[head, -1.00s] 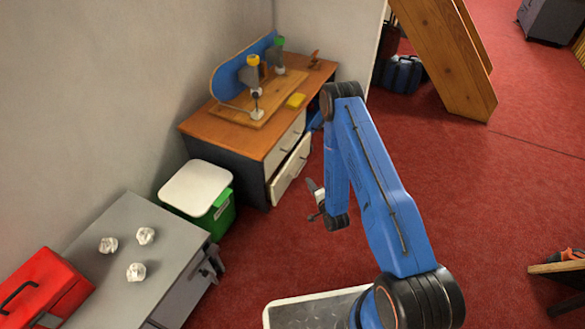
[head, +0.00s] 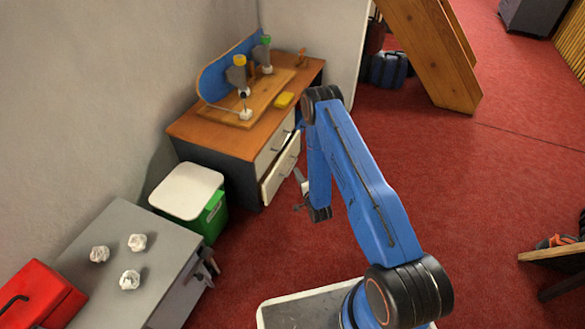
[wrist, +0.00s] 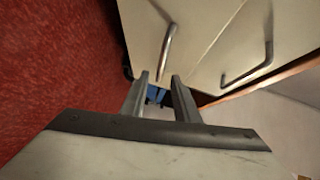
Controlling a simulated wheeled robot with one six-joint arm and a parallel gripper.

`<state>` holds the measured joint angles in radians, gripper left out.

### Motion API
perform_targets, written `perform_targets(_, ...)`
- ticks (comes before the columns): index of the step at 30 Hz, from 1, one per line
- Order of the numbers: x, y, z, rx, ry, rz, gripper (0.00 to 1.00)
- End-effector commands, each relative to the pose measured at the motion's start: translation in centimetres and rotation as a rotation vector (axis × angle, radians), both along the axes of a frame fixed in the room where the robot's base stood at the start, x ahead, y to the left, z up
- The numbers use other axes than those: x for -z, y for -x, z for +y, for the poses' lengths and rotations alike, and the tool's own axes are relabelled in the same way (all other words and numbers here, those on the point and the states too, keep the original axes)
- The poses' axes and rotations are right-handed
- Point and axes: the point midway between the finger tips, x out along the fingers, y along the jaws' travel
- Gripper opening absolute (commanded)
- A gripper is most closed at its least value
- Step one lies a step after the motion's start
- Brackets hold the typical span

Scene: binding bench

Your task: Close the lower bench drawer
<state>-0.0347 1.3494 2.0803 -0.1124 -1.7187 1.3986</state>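The wooden-topped bench (head: 195,128) has two pale drawers on its front. The lower drawer (head: 279,172) stands partly pulled out, and the upper drawer (head: 268,152) looks shut. My gripper (head: 301,186) is just in front of the lower drawer's front, at its right. In the wrist view my gripper (wrist: 160,95) has its two fingers apart with nothing between them. The lower drawer's front (wrist: 200,25) with its bar handle lies just beyond the fingertips, and the upper drawer (wrist: 285,45) is to its right. I cannot tell whether the fingers touch the drawer.
A green bin with a white lid (head: 187,190) stands left of the bench. A grey cabinet (head: 110,235) with crumpled paper balls and a red toolbox (head: 35,300) is at the lower left. Red floor (head: 480,190) is open to the right.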

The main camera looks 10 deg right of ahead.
Motion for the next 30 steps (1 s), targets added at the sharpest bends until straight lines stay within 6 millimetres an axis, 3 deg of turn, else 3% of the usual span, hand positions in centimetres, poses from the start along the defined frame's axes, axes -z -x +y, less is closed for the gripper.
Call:
perform_targets(6,0.5,-3.8,0.6,-0.001,-0.001,-0.003,0.28)
perform_targets(12,0.9,-6.3,1.0,-0.001,0.0,-0.001,0.28)
perform_targets(26,1.1,-7.5,1.1,-0.001,0.0,0.0,0.28)
perform_targets(27,1.1,-7.5,1.1,-0.001,0.0,0.0,0.26)
perform_targets(30,1.1,-7.5,1.1,-0.001,0.0,0.0,0.02)
